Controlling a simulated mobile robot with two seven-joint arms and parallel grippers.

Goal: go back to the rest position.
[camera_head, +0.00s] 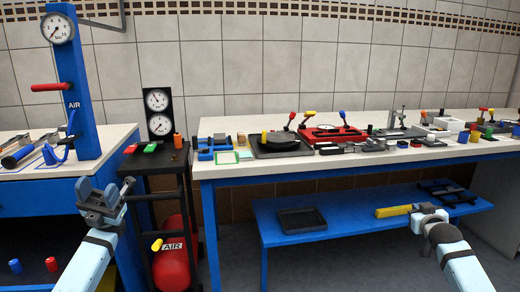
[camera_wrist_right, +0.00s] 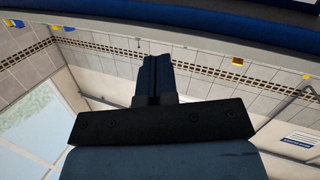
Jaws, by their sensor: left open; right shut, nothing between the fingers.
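My left gripper (camera_head: 113,193) is in the lower left of the head view, open and empty, in front of the blue cabinet and the small black stand. My right gripper (camera_head: 428,212) is at the lower right of the head view, over the low blue bench in the picture. In the right wrist view its fingers (camera_wrist_right: 157,80) are together, with nothing between them. Contact between either gripper and the furniture cannot be told from these views.
A long worktable (camera_head: 270,173) carries tools and devices. A low blue bench (camera_head: 345,216) bears a black tray (camera_head: 301,220) and a yellow bar (camera_head: 394,211). A red air tank (camera_head: 172,262) stands under the black stand (camera_head: 160,164). A blue cabinet (camera_head: 40,195) is at left.

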